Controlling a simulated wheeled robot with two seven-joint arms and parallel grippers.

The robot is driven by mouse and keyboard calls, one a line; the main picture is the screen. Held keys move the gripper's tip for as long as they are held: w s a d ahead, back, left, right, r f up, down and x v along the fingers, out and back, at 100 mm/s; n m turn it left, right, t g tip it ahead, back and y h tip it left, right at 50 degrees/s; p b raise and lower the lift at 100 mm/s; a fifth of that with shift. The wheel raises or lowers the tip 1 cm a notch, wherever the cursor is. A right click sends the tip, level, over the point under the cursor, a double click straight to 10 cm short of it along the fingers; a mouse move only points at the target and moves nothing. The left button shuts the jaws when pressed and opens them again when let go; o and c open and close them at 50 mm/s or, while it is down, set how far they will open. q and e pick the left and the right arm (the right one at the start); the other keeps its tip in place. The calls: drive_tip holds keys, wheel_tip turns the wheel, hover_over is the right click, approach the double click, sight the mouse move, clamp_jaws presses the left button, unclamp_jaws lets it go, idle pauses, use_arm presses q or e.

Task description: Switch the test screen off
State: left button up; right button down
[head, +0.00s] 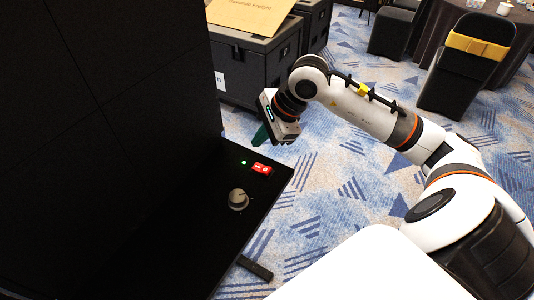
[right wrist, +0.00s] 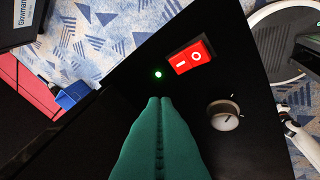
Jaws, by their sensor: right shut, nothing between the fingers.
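The red rocker switch (head: 261,168), marked with a line and a circle, sits on the black control panel (head: 225,215) at the foot of the black screen wall (head: 100,100). A green light (head: 243,162) beside it is lit. The switch also shows in the right wrist view (right wrist: 190,56), with the lit green light (right wrist: 158,74) to its left. My right gripper (head: 262,138) is above the far end of the panel. Its green fingers (right wrist: 160,100) are shut together and empty, pointing near the light, apart from the switch. My left gripper is out of view.
A grey knob (head: 238,199) stands on the panel near the switch; it also shows in the right wrist view (right wrist: 224,115). Black cases (head: 255,65) stand behind my right arm. A black chair (head: 465,65) is at the back right. Patterned carpet lies between.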

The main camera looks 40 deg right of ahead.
drive_tip(key=b, duration=0.3)
hover_over(262, 169)
drive_tip(key=f, duration=0.5)
drive_tip(key=shift+s+d, duration=0.35)
drive_tip(key=shift+d, duration=0.05)
drive_tip(key=shift+s+f+b, duration=0.15)
drive_tip(key=shift+f+b, duration=0.25)
drive_tip(key=shift+b, duration=0.3)
idle(0.7)
drive_tip(key=shift+s+d+f+b, duration=0.15)
drive_tip(key=shift+f+b, duration=0.25)
drive_tip(key=shift+b, duration=0.4)
drive_tip(key=shift+s+f+b, duration=0.1)
drive_tip(key=shift+f+b, duration=0.25)
drive_tip(key=shift+b, duration=0.15)
idle(0.4)
drive_tip(key=shift+r, duration=0.1)
drive_tip(key=shift+w+r+p, duration=0.25)
drive_tip(key=shift+r+p, duration=0.2)
drive_tip(key=shift+r, duration=0.25)
